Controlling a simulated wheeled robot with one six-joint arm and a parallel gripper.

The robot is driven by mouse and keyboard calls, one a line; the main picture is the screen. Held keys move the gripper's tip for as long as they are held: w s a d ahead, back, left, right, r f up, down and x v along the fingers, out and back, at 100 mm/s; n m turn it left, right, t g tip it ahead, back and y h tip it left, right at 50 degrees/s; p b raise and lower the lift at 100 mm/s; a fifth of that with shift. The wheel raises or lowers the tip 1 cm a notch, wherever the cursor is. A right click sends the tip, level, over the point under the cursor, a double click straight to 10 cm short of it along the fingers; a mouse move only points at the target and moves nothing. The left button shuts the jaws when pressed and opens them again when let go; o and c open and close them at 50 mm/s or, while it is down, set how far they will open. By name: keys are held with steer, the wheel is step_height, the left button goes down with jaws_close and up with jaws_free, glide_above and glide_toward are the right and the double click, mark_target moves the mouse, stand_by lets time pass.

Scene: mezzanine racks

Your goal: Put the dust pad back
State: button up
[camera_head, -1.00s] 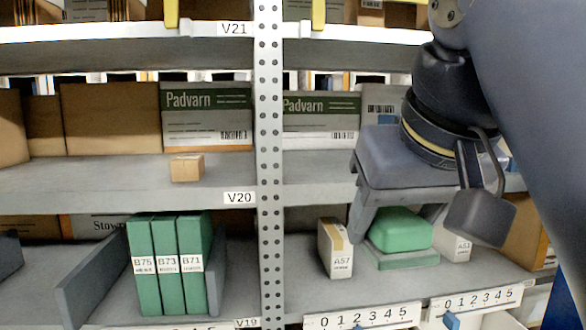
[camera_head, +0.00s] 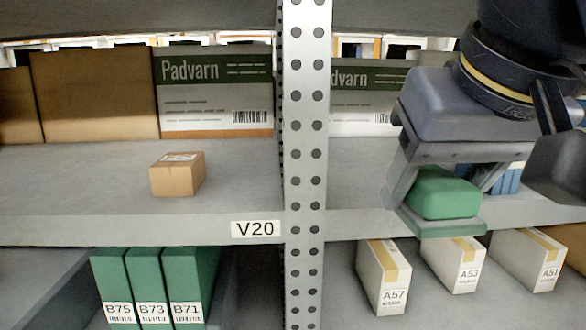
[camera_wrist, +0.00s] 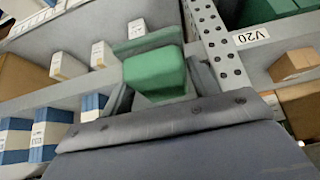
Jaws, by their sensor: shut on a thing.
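The green dust pad (camera_head: 445,196) is a soft-edged block on a thin, flat green base. My gripper (camera_head: 440,190) is shut on it, with a finger on either side. In the head view it hangs right of the upright post, in front of the V20 shelf edge and above the white A57 box (camera_head: 383,277). In the wrist view the pad (camera_wrist: 155,72) sits between the fingers (camera_wrist: 155,85), beside the perforated post. My gripper's body hides part of the shelf behind it.
The perforated post (camera_head: 305,165) splits the bays. A small carton (camera_head: 177,174) sits on the V20 shelf (camera_head: 80,185) left of it, before large Padvarn boxes (camera_head: 213,95). Below stand green binders (camera_head: 143,288) and white boxes, including A53 (camera_head: 455,264). The V20 shelf's left front is mostly clear.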

steer(key=p, duration=0.4)
glide_toward(366, 185)
steer(key=w, duration=0.1)
steer(key=w+f, duration=0.1)
steer(key=shift+w, duration=0.25)
steer(key=x, duration=0.2)
steer(key=shift+f, duration=0.35)
steer(key=shift+s+f, duration=0.15)
steer(key=shift+f, duration=0.5)
steer(key=shift+f, duration=0.2)
steer(key=o, duration=0.9)
steer(key=shift+o, duration=0.2)
